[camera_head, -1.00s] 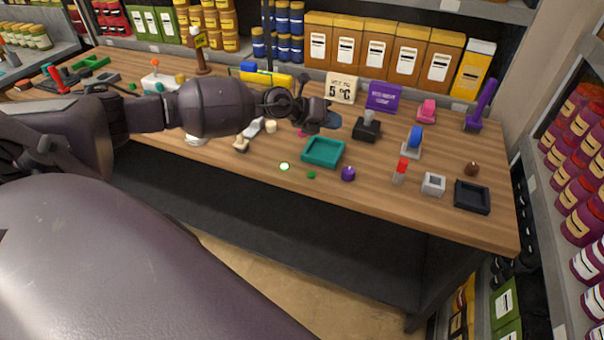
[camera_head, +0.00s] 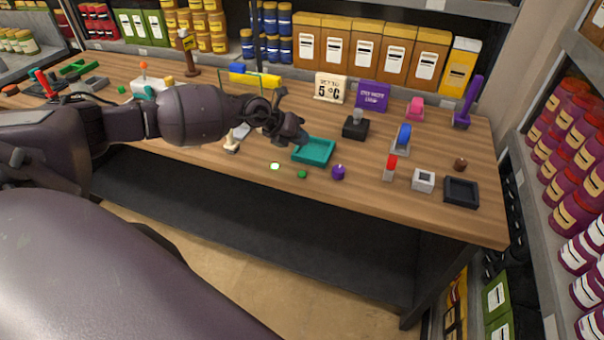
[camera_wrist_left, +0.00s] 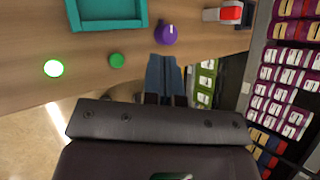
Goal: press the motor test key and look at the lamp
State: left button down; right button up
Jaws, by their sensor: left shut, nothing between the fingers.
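A small disc (camera_head: 275,166) near the bench's front edge glows white with a green rim; it also shows in the left wrist view (camera_wrist_left: 53,68). Right of it is a small plain green button (camera_head: 302,174), also in the wrist view (camera_wrist_left: 117,60). A purple knob (camera_head: 338,172) with a white mark is further right. I see no label telling which is the motor test key or lamp. My left gripper (camera_head: 300,137) is shut and empty above the back left of the teal tray (camera_head: 327,158). In the wrist view its blue-grey fingers (camera_wrist_left: 164,62) appear just below the purple knob.
A black box with a grey top piece (camera_head: 355,126), a red-topped block (camera_head: 389,168), a white square holder (camera_head: 423,180) and a black tray (camera_head: 461,204) stand to the right. Signs (camera_head: 330,88) and boxes line the back. Bare wood lies along the front edge.

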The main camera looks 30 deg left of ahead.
pick_arm(q)
jog(key=b, duration=0.6)
send_over(301, 172)
notch_tip(301, 172, down, 7)
jog(key=shift+r, duration=0.2)
jog(key=shift+f, duration=0.4)
jog(key=shift+f+b, duration=0.3)
jog(key=shift+f, duration=0.3)
dwell(0.6)
